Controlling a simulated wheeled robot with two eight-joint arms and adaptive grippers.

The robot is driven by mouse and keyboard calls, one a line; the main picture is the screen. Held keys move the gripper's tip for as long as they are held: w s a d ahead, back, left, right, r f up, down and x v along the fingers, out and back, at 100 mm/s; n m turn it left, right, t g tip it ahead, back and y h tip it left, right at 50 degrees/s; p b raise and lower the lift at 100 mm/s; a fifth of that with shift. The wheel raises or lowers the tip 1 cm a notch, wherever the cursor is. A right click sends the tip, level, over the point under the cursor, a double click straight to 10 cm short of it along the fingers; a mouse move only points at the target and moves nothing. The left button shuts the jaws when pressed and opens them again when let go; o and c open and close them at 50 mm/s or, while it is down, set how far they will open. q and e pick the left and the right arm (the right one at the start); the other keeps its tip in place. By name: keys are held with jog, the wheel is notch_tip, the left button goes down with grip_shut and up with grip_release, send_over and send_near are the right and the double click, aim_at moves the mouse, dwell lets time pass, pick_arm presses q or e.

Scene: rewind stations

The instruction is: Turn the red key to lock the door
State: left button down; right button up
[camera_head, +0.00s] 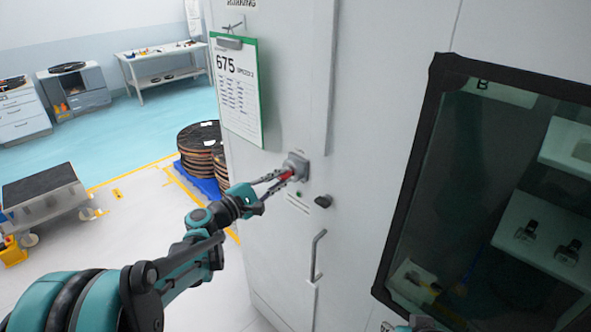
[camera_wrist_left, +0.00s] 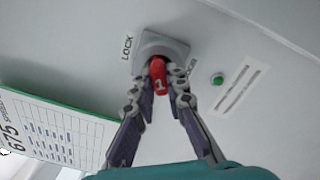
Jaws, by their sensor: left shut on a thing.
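The red key (camera_wrist_left: 159,80) sits in a grey lock housing (camera_wrist_left: 163,45) on the white door; it bears a "1". A "LOCK" label (camera_wrist_left: 127,47) stands beside the housing, and a second label is partly hidden by a finger. In the head view the lock housing (camera_head: 297,165) is on the door (camera_head: 270,215), with the red key (camera_head: 287,175) between the fingers. My left gripper (camera_head: 284,177) is shut on the red key; its fingers flank the key in the wrist view (camera_wrist_left: 158,82).
A clipboard (camera_head: 237,90) hangs left of the lock. A dark knob (camera_head: 323,201) and a bar handle (camera_head: 318,255) are below right. A black-framed window (camera_head: 408,185) is at right. Cable reels (camera_head: 202,150) and a grey cart (camera_head: 42,195) stand on the floor at left.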

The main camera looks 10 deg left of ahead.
dwell(0.3)
pick_arm(q)
jog(key=n, duration=0.6)
jog(key=shift+n, duration=0.3)
jog(key=n, duration=0.6)
jog(key=shift+d+b, duration=0.1)
jog(key=shift+b, duration=0.25)
jog(key=c, duration=1.5)
grip_release()
jog(key=shift+r, duration=0.1)
jog(key=shift+o, duration=0.2)
